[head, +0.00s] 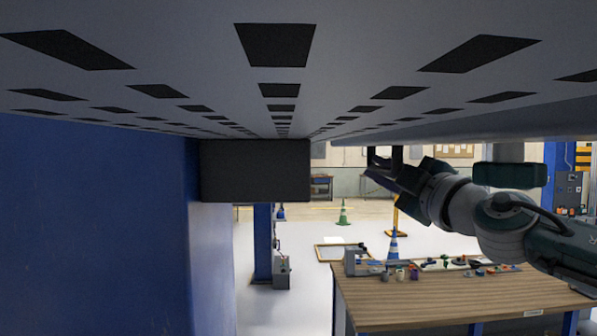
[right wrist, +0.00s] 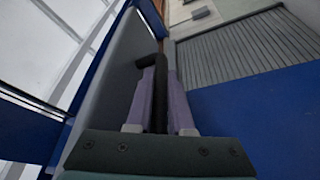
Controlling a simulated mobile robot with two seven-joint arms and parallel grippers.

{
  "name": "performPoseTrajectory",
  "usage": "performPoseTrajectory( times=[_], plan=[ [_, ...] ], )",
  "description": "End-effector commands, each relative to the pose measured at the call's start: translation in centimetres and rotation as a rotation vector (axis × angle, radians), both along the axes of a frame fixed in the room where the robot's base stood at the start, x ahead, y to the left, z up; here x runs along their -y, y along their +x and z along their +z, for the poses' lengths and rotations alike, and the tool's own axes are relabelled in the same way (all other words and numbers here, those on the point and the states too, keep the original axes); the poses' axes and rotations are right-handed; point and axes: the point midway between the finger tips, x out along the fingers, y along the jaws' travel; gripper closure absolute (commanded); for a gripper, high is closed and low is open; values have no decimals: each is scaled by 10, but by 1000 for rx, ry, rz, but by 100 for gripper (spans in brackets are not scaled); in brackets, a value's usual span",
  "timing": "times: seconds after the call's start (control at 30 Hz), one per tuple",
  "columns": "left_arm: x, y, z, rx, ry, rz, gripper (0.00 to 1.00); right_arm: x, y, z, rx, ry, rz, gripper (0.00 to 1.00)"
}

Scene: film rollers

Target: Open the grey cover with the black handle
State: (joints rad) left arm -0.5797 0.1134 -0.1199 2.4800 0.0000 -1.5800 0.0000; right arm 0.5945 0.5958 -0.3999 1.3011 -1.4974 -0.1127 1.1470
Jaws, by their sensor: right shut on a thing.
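A wide grey panel (head: 330,60) with rows of black rectangles spans the top of the head view; it looks like the grey cover, seen from below. My right gripper (head: 383,168) is just under its right part, with the arm coming in from the right. In the right wrist view, the two fingers of my right gripper (right wrist: 162,90) stand on either side of a black bar, the handle (right wrist: 161,110), and are shut on it. A dark grey panel (right wrist: 118,85) lies beside the handle there. My left gripper is not in view.
A blue wall (head: 90,220) fills the left, with a black box (head: 255,170) beside it under the panel. A wooden table (head: 440,300) with several small parts stands at the lower right. A ribbed grey surface (right wrist: 245,55) shows in the wrist view.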

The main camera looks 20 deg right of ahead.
Motion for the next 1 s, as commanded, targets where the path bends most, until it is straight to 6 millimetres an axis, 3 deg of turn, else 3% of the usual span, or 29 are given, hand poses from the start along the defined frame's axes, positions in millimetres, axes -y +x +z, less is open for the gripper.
performPoseTrajectory(
  times=[0.33, 0.37, 0.6, 1.0],
  plan=[
    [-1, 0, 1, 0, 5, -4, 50, 1, 0, 2, 0, -14, -1, 100],
    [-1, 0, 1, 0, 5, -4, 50, 1, 0, 2, 0, -14, -1, 77],
    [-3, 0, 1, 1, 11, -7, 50, 1, 0, 2, -1, -13, -2, 50],
    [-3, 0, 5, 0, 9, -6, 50, 2, -8, 1, -1, -11, -1, 50]
  ],
)
